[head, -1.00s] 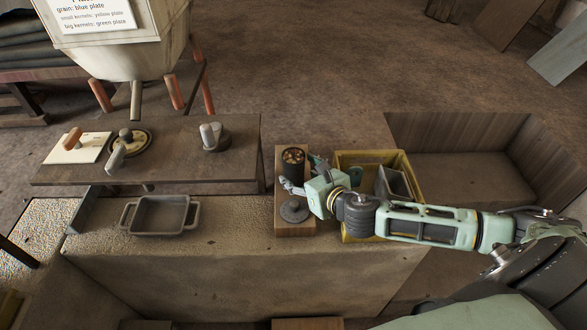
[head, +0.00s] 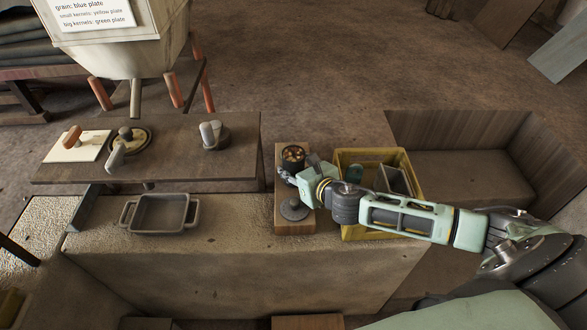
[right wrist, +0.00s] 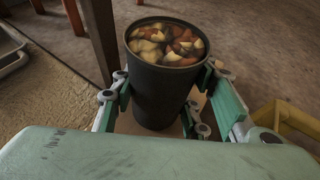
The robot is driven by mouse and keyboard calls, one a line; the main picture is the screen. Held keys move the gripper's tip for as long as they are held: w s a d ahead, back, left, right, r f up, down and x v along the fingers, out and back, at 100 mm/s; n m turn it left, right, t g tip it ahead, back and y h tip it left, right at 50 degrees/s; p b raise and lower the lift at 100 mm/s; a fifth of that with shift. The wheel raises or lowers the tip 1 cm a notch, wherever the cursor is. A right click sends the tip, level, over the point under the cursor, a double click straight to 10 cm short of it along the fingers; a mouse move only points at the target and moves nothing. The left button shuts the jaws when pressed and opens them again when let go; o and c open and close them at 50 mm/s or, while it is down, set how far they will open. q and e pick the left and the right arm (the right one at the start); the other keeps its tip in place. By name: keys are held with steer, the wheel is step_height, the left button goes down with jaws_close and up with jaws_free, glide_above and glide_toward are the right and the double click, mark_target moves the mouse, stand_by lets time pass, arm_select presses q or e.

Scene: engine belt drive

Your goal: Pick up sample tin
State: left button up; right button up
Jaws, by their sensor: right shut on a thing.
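The sample tin (head: 293,155) is a dark, open-topped cylinder full of mixed yellowish and reddish-brown pieces. It is upright at the far end of a narrow wooden board (head: 281,185). In the right wrist view the tin (right wrist: 158,85) fills the middle, with a finger against each side. My right gripper (head: 291,172) is shut on the tin from the near side; it also shows in the right wrist view (right wrist: 165,95). I cannot tell whether the tin is clear of the board. My left gripper is not in view.
A round grey lid-like disc (head: 294,209) lies on the board's near end. A yellow crate (head: 401,162) stands right of it, under my right arm. A grey two-handled tray (head: 160,214) sits left on the stone ledge. A dark table (head: 180,165) with several parts stands behind.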

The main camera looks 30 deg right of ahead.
steer(key=c, duration=0.6)
steer(key=shift+r, duration=0.1)
step_height(320, 180, up, 10)
steer(key=shift+f+p, duration=0.1)
steer(key=shift+p, duration=0.65)
